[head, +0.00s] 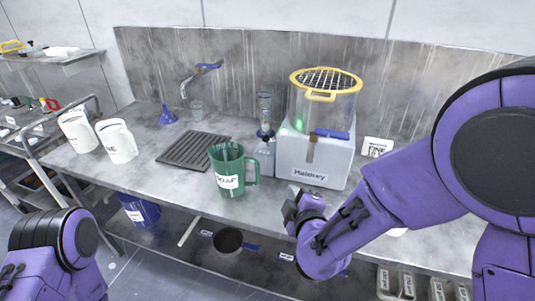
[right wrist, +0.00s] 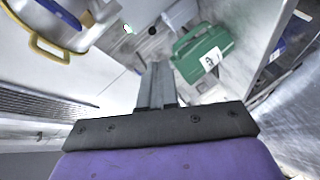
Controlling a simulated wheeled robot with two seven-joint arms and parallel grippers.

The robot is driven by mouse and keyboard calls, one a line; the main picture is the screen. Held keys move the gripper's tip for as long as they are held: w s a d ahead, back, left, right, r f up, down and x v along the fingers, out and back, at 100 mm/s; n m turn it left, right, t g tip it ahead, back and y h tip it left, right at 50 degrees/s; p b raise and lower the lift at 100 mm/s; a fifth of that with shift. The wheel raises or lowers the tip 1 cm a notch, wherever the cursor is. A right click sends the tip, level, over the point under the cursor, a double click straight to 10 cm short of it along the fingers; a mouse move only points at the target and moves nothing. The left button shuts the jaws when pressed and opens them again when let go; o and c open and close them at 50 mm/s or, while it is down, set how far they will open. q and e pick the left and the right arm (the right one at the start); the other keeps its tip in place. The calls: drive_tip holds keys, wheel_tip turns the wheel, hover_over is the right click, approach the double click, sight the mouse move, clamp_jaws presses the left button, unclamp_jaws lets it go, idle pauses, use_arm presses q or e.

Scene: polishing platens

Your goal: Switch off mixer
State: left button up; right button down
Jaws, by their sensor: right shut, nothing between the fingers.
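The mixer is a white box (head: 312,163) with a clear drum and a yellow-rimmed grid lid (head: 326,79) on top. A green light (head: 284,131) glows at its left, and a blue bar (head: 331,134) crosses its front top. In the right wrist view the yellow rim (right wrist: 47,50) and the green light (right wrist: 127,28) show at the upper left. My right gripper (head: 293,200) is shut and empty, low in front of the mixer's lower left corner. Its closed fingers (right wrist: 157,82) point toward the worktop in the right wrist view. My left gripper is out of view; only that arm shows.
A green jug (head: 229,172) stands left of the mixer and also shows in the right wrist view (right wrist: 202,52). A dark drain grate (head: 192,147), a blue funnel (head: 167,115) and two white jugs (head: 117,141) are farther left.

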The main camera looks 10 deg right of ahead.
drive_tip(key=s+d+f+m+g+h+b, duration=0.1)
drive_tip(key=s+d+f+m+g, duration=0.3)
drive_tip(key=f+m, duration=0.55)
drive_tip(key=s+d+f+m+g+h+b, duration=0.15)
drive_tip(key=s+d+f+m, duration=0.4)
drive_tip(key=f, duration=0.65)
use_arm(q)
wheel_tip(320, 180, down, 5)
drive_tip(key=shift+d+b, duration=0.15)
drive_tip(key=shift+b, duration=1.05)
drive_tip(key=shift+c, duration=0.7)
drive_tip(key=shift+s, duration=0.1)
use_arm(e)
drive_tip(key=s+d+f+m+g, duration=0.2)
drive_tip(key=s+d+f+g, duration=0.1)
drive_tip(key=s+f, duration=0.4)
drive_tip(key=s+d+f+m+g, duration=0.2)
drive_tip(key=s+f, duration=0.6)
drive_tip(key=s, duration=0.5)
drive_tip(key=shift+s+d+f+m+g+h, duration=0.15)
drive_tip(key=shift+s+d+m+g+h, duration=0.15)
drive_tip(key=shift+d+g+h, duration=0.25)
